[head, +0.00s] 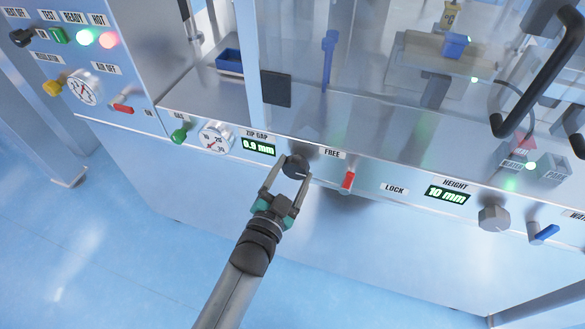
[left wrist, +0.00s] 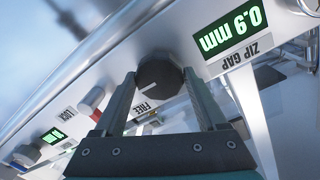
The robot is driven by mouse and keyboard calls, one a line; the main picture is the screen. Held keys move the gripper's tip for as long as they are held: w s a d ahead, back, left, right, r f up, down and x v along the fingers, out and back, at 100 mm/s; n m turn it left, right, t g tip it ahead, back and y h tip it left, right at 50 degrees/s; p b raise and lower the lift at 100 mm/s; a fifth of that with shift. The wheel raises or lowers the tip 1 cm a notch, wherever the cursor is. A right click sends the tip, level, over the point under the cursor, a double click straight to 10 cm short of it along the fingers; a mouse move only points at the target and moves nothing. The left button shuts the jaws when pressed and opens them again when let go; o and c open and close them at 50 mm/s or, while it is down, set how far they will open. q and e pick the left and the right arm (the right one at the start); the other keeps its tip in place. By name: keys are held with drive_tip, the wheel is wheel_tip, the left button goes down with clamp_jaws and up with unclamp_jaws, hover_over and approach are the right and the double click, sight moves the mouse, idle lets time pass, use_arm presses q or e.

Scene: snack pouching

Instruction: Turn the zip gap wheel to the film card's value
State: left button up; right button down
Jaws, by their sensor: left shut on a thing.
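The zip gap wheel (head: 295,166) is a dark grey knob on the machine's front panel. The zip gap display (head: 258,147) to its left reads 0.9 mm in green. My left gripper (head: 289,174) is shut on the wheel, one finger on each side. In the left wrist view the wheel (left wrist: 159,82) sits between the fingers, with a pale mark on its face, and the display (left wrist: 233,27) appears upside down with 0.9 mm. I cannot make out a film card in either view. My right gripper is not in view.
Right of the wheel are a red lever (head: 348,180) between FREE and LOCK labels, a height display (head: 447,194) reading 10 mm, and a grey height knob (head: 494,218). A gauge (head: 215,138) and green knob (head: 180,134) lie left. The floor in front is clear.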

use_arm(q)
drive_tip(key=shift+n+p, duration=0.3)
drive_tip(key=shift+n, duration=0.8)
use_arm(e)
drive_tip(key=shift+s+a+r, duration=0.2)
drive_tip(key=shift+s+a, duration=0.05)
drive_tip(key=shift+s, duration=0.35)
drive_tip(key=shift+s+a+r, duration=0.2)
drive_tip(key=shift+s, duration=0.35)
use_arm(q)
drive_tip(key=o, duration=1.3)
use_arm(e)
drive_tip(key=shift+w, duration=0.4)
